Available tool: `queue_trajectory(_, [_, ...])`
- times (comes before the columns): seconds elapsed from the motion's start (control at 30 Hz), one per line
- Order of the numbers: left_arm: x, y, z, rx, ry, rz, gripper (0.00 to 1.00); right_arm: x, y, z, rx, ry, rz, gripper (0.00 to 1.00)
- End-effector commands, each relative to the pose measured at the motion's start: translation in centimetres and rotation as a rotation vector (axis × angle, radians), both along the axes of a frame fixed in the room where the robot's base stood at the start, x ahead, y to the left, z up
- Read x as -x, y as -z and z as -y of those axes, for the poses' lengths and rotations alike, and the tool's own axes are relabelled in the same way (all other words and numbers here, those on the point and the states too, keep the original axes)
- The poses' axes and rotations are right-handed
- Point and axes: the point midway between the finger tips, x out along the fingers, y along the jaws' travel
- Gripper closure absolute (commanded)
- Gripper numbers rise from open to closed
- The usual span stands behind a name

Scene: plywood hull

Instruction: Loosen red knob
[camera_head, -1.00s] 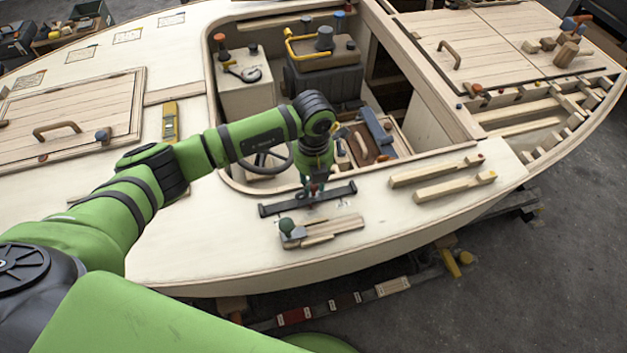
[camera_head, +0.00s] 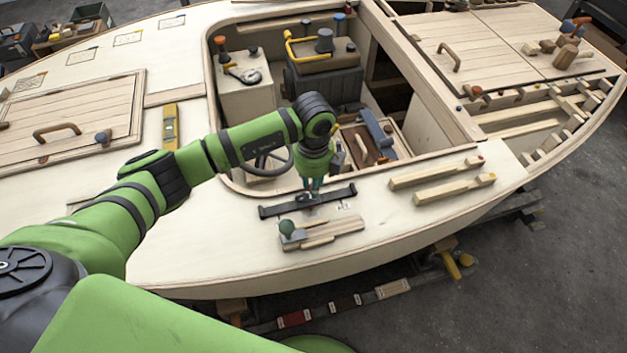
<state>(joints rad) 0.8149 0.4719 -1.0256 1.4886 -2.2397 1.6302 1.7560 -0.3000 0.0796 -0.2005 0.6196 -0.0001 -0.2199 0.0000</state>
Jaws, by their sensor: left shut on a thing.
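My left gripper (camera_head: 311,188) points down at the middle of a dark bar (camera_head: 275,209) on the pale deck, in front of the cockpit opening. It is shut on the small red knob there. The fingers now hide the knob, and a red spot showed between them a second ago. The dark bar lies flat, slightly slanted. My right gripper is not in view.
Two wooden bars (camera_head: 435,172) lie to the right. The cockpit behind holds a dark box with a yellow handle (camera_head: 305,51) and a steering wheel (camera_head: 267,170).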

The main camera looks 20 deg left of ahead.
Motion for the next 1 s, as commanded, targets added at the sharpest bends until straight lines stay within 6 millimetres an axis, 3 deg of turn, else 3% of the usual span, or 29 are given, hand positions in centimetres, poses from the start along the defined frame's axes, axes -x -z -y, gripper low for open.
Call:
queue_trajectory(0.6, [0.3,0.2,0.1,0.001,-0.553,-0.009,1.00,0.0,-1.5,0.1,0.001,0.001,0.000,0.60])
queue_trajectory(1.0, [0.4,0.4,0.2,-0.001,-0.747,-0.010,1.00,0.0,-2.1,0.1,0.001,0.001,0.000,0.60])
